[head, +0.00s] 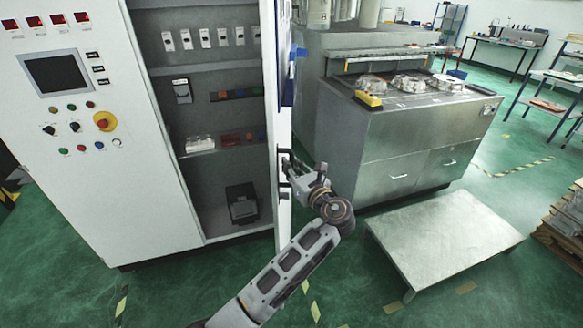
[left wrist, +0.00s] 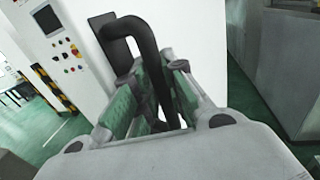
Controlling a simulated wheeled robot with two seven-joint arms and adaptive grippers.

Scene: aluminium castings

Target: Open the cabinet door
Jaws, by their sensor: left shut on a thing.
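The grey-white electrical cabinet (head: 110,200) stands at the left in the head view. Its door (head: 284,125) is swung well open and seen nearly edge-on, so the shelves inside show. A black bar handle (left wrist: 146,50) sits on the door's white outer face (left wrist: 200,45) in the left wrist view. My left gripper (head: 292,178) is at the door's outer side, and its fingers are shut around the lower part of the handle, as the left wrist view (left wrist: 155,98) shows. The gripper hides the handle's lower end. My right gripper is not in view.
A metal workbench (head: 400,150) with castings stands right of the door. A low grey platform (head: 440,240) lies in front of it, right of my left arm. Stacked pallets (head: 565,225) are at the far right. Green floor is clear before the cabinet.

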